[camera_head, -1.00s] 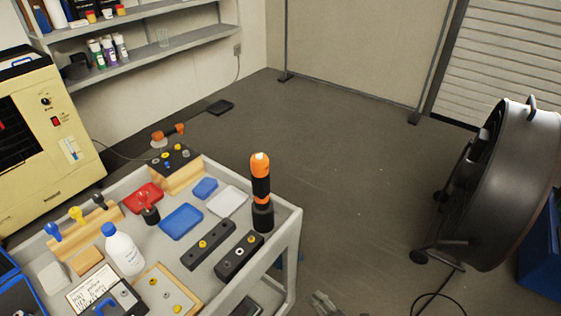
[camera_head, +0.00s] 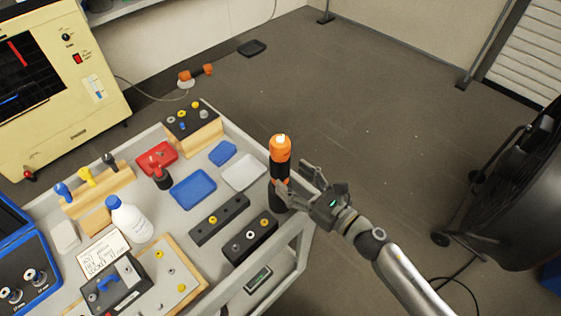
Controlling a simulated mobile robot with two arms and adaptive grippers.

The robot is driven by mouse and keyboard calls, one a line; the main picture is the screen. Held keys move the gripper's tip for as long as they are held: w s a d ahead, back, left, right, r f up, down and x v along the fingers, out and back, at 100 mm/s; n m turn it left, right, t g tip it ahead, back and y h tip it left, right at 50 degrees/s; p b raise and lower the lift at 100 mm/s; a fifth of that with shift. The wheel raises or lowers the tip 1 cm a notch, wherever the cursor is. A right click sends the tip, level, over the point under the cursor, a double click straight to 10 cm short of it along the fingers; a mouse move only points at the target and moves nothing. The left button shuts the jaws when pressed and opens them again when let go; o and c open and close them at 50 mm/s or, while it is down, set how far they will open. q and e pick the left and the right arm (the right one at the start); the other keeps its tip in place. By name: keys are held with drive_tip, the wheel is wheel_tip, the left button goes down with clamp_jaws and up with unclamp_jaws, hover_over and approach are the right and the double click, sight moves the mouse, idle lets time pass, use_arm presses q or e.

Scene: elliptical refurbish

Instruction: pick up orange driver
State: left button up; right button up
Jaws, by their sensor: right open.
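The orange driver (camera_head: 281,149) stands upright at the right edge of the grey cart, with an orange top, a black middle band and a black base. My right gripper (camera_head: 283,183) comes in from the right at the driver's middle. Its fingers are open, and one finger overlaps the driver's right side and lower part in the picture. I cannot tell whether the fingers touch it. My left gripper is not in view.
The cart top (camera_head: 222,205) holds a white tray (camera_head: 244,172), blue trays (camera_head: 193,189), black blocks (camera_head: 250,238), a white bottle (camera_head: 128,219) and a blue case (camera_head: 40,260). A large black fan (camera_head: 520,200) stands at the right. The floor behind the cart is mostly clear.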

sight(286, 173)
drive_tip(key=shift+w+a, duration=0.2)
drive_tip(key=shift+w, duration=0.05)
drive_tip(key=p+x, duration=0.2)
drive_tip(key=x, duration=0.2)
drive_tip(key=shift+w+a, duration=0.25)
drive_tip(key=shift+f, duration=0.1)
drive_tip(key=shift+c, duration=1.1)
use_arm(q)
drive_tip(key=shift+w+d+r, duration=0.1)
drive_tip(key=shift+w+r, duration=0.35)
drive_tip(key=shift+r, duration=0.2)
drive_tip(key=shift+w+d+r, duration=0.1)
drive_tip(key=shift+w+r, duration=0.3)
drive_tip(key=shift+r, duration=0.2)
use_arm(e)
clamp_jaws()
